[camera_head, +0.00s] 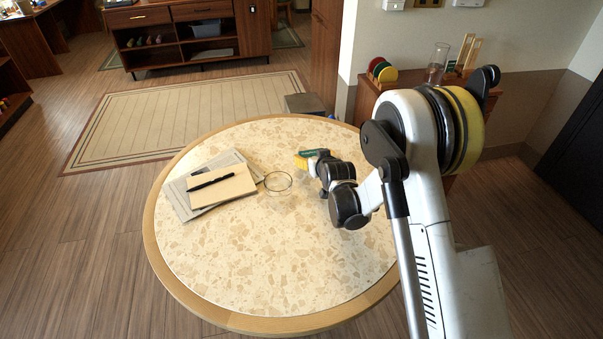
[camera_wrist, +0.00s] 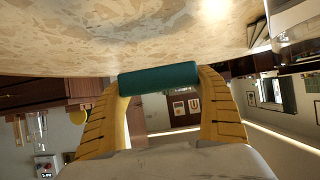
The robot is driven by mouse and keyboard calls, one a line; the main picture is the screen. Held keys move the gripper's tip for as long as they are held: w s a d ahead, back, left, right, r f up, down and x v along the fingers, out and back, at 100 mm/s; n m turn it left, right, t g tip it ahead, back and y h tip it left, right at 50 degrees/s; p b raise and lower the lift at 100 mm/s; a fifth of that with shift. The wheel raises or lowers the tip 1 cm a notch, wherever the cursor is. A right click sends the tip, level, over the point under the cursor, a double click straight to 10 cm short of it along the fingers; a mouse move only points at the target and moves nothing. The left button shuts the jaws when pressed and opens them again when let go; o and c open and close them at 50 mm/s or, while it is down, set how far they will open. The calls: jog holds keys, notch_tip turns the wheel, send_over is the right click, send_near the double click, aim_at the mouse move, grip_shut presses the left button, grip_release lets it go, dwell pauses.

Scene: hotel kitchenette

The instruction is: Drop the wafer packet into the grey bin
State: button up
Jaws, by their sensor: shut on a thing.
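My gripper (camera_head: 306,160) is above the round speckled table (camera_head: 250,270), right of its middle. In the wrist view, its two yellow fingers (camera_wrist: 160,80) are shut on a dark green packet (camera_wrist: 158,77), which lies crosswise between the fingertips; I take it to be the wafer packet. The packet (camera_head: 315,152) also shows as a small green bar at the fingertips in the head view. A grey box-like thing (camera_head: 305,103), likely the grey bin, stands on the floor behind the table. Its lower part is hidden by the table edge, and its inside cannot be made out.
On the table are a clear glass bowl (camera_head: 278,182), left of my gripper, and a notebook (camera_head: 222,187) with a black pen on papers. A wooden cabinet (camera_head: 366,97) with a glass and coloured discs stands behind my arm. The table's front is clear.

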aim_at(305, 171)
jog(key=w+a+f, duration=0.1)
jog(key=a+f, duration=0.1)
jog(key=shift+w+a+b, duration=0.3)
jog(key=shift+w+b, duration=0.05)
jog(key=shift+b, duration=0.05)
notch_tip(305, 171, down, 4)
jog(key=shift+f+b, duration=0.1)
jog(key=shift+b, duration=1.1)
jog(key=shift+r, duration=0.2)
jog(key=shift+f, duration=0.15)
jog(key=o, duration=1.2)
